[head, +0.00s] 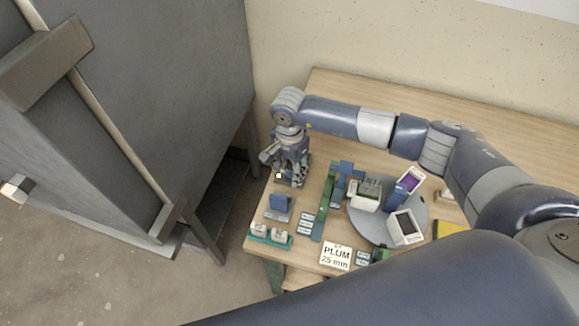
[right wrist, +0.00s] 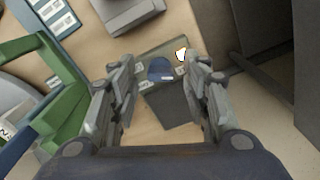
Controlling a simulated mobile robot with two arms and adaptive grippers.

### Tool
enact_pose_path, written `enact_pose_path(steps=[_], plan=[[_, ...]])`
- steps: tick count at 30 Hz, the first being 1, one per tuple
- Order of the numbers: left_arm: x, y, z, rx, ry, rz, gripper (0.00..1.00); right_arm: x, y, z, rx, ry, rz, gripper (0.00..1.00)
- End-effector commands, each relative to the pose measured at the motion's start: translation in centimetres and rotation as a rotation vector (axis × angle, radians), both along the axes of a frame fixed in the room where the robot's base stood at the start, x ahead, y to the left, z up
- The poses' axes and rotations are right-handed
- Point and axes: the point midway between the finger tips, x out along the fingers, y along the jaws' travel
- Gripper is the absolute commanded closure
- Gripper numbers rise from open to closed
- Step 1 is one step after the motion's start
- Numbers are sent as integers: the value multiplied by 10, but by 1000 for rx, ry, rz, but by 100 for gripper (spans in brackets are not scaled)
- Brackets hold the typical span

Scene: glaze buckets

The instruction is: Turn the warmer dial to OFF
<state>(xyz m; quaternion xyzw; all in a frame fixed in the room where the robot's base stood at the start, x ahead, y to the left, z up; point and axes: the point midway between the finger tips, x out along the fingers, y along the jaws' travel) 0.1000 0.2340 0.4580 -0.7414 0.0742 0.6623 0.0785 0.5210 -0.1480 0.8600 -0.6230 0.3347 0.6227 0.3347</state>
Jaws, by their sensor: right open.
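The warmer (right wrist: 172,108) is a dark box on the table's far left end. In the right wrist view its round blue dial (right wrist: 160,68) shows on a greenish-grey panel, with small white labels around it and a bright light (right wrist: 181,54) beside it. I cannot read the labels. My right gripper (right wrist: 157,75) is open above the warmer, with one finger on each side of the dial's place in the picture. I cannot tell if the fingers touch it. In the head view my right gripper (head: 287,171) hides most of the warmer. My left gripper is out of view.
A grey turntable (head: 373,236) holds several containers. A "PLUM 25 min" sign (head: 336,256) lies in front. A large grey cabinet (head: 190,90) stands left of the table.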

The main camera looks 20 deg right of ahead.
Motion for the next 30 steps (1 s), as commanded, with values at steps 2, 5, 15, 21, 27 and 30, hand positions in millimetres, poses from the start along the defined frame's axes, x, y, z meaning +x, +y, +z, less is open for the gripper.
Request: enact_pose_path(steps=[2, 5, 15, 21, 27, 30], plan=[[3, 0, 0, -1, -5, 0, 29, 0, 0, -1, 0, 0, 0, 57], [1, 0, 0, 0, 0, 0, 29, 0, 0, 0, 0, 0, 0, 57], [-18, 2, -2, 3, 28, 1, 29, 0, 0, 0, 0, 0, 0, 100], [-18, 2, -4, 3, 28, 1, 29, 0, 0, 0, 1, 1, -18, 100], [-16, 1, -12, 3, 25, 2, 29, 0, 0, -2, 1, 1, -93, 100], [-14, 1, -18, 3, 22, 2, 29, 0, 0, -3, 1, -1, -160, 100]])
